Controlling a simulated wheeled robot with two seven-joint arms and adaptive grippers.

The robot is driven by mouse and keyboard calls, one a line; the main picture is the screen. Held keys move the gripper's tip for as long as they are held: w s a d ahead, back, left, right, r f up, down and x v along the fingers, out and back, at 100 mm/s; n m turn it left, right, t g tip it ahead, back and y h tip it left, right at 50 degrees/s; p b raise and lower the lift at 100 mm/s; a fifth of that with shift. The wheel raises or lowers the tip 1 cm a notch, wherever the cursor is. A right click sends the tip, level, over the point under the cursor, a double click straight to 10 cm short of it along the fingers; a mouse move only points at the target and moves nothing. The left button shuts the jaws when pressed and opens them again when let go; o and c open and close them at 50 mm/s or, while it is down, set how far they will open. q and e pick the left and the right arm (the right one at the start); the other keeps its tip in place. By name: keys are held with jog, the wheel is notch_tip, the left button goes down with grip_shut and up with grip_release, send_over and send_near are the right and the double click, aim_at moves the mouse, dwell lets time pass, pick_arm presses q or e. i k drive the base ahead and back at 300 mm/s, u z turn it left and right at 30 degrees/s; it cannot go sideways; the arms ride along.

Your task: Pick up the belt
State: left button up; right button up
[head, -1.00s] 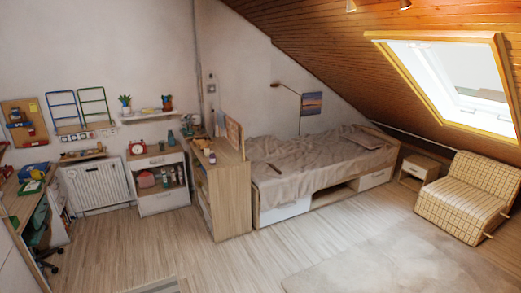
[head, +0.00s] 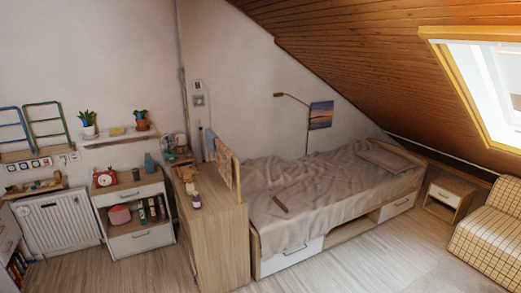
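I see no thing that is clearly a belt. A small dark brown elongated thing (head: 280,204) lies on the near left part of the bed's rumpled beige cover (head: 320,195); it is too small to tell whether it is the belt. Neither of my grippers shows in the head view.
A wooden cabinet (head: 222,238) with small items on top stands against the bed's left end. The bed has drawers (head: 291,257) below. A nightstand (head: 448,197) and checkered chair (head: 491,235) stand right. The floor (head: 375,258) before the bed is clear.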

aim_at(277, 201)
jog(key=i, duration=1.05)
jog(key=z, duration=2.1)
jog(key=i, duration=0.35)
jog(key=u, duration=1.9)
jog(key=i, duration=0.5)
jog(key=u, duration=0.05)
